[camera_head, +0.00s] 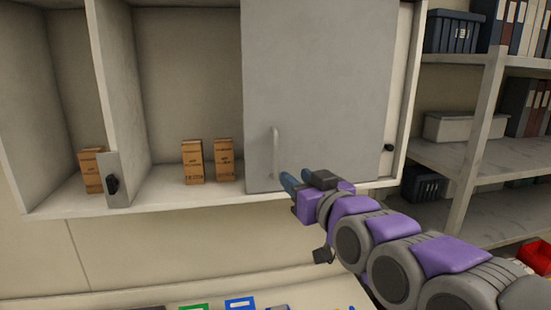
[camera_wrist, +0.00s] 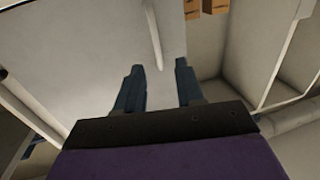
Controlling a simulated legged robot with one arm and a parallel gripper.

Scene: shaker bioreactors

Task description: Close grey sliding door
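The grey sliding door (camera_head: 318,85) covers the right part of the wall cabinet, and the left part stands open. Its pale vertical handle (camera_head: 276,152) is near the door's lower left edge. My gripper (camera_head: 288,181) is just below and right of the handle, close to the door's lower edge. In the wrist view, the two blue fingers of my gripper (camera_wrist: 159,88) are apart with nothing between them. The handle (camera_wrist: 153,36) lies just beyond the fingertips, and the door (camera_wrist: 95,50) fills the area around it. I cannot tell whether a finger touches the door.
Brown boxes (camera_head: 192,161) stand on the cabinet's bottom shelf left of the door. A vertical divider (camera_head: 118,85) and a small grey plate with a black knob (camera_head: 114,184) are farther left. Shelves (camera_head: 455,158) with binders and bins stand at the right. A counter lies below.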

